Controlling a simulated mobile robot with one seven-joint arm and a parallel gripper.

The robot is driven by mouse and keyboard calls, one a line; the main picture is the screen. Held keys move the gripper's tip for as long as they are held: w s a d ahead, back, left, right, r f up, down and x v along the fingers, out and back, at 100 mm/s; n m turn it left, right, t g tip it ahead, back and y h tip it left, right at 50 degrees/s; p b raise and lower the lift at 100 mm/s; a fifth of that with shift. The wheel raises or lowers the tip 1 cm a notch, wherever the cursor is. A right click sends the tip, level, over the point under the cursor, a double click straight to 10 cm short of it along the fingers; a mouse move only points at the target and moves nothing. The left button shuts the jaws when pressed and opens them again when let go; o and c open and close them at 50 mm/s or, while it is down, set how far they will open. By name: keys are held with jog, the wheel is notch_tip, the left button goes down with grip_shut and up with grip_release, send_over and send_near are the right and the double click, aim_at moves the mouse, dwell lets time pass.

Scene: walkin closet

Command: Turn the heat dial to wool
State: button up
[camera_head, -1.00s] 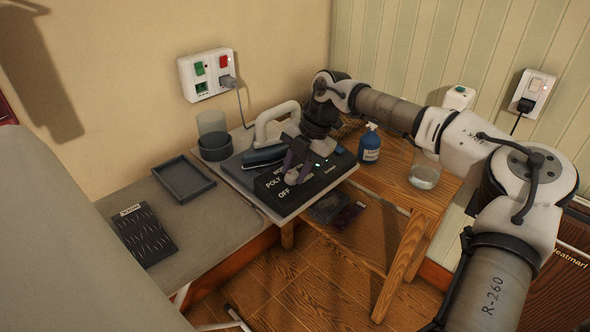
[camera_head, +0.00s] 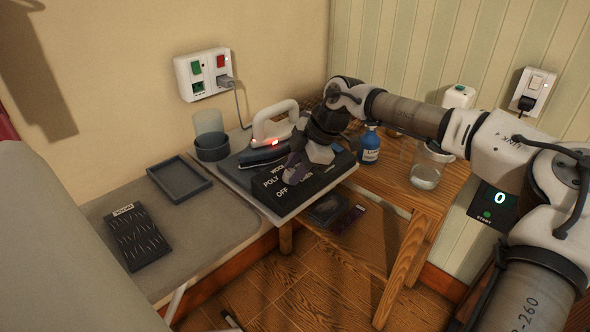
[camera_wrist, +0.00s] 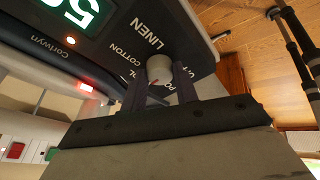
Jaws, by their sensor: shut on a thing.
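The heat dial (camera_wrist: 159,67) is a small pale round knob on the black control panel (camera_wrist: 116,28). My gripper (camera_wrist: 160,82) is shut on the dial, a dark finger on each side. In the head view, my gripper (camera_head: 298,172) is over the panel (camera_head: 284,200), where WOOL, POLY and OFF show and the dial is hidden.
A pale-handled iron (camera_head: 272,124) with a lit red lamp stands behind the panel. A blue bottle (camera_head: 370,146) and a glass jar (camera_head: 427,166) stand to the right. A dark cup (camera_head: 212,147) and an empty tray (camera_head: 180,180) are left. A green display (camera_wrist: 75,10) is partly visible.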

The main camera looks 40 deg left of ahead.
dwell(0.5)
jog(key=o, duration=1)
jog(key=shift+c, duration=0.2)
jog(key=b+v, duration=0.1)
jog(key=v, duration=1.2)
jog(key=shift+d+r, duration=0.2)
jog(key=shift+r, duration=0.15)
